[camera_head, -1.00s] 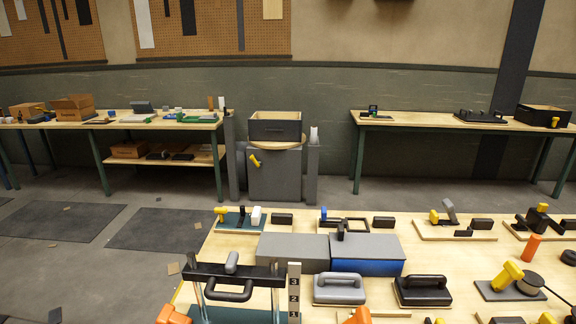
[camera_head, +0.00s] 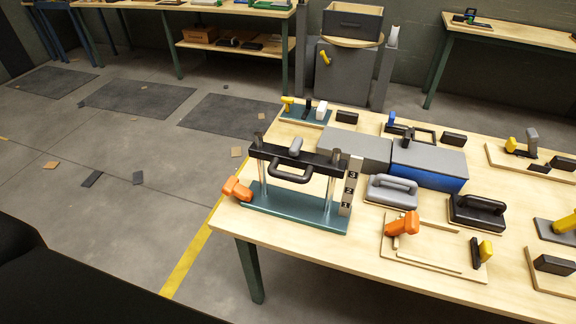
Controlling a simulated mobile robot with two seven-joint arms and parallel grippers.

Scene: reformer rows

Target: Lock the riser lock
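The riser stands at the near left corner of the table. It has a teal base (camera_head: 290,207), two upright posts, a black crossbar with a loop handle (camera_head: 291,172) and a scale post (camera_head: 350,187) marked 1, 2 and 3. The crossbar sits high on the posts, around the 3 mark. An orange lever (camera_head: 237,188) sits at the left end of the base and looks like the riser lock. It is tilted; I cannot tell whether it is locked. Neither of my grippers is in view.
Right of the riser are a grey weight (camera_head: 391,191), a black weight (camera_head: 477,211) and a board with another orange handle (camera_head: 402,224). A grey box (camera_head: 355,149) and a blue box (camera_head: 428,168) stand behind. Open floor lies left of the table (camera_head: 262,234).

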